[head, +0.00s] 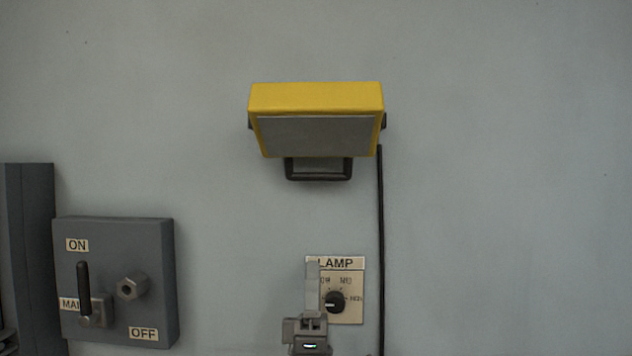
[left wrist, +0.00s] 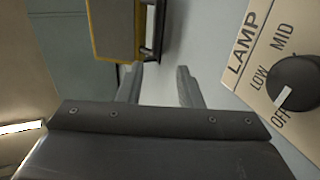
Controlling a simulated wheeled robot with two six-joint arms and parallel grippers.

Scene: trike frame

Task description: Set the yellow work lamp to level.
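The yellow work lamp (head: 315,97) is on the wall in the upper middle of the head view. Its grey face (head: 316,135) looks tilted downward, with the top edge leaning out toward me. A black handle (head: 319,177) hangs under it. My left gripper (head: 312,268) is below the lamp, in front of the lamp dial plate. In the left wrist view its two fingers (left wrist: 158,80) are apart with nothing between them. Part of the lamp (left wrist: 114,28) and its dark handle (left wrist: 149,28) show beyond the fingertips. My right gripper is not in view.
The LAMP plate (head: 352,312) has a black knob (head: 334,302), partly behind my left gripper; its white mark points near OFF in the wrist view. A grey switch box (head: 150,240) with a lever is at lower left. A black cable (head: 381,230) runs down the wall.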

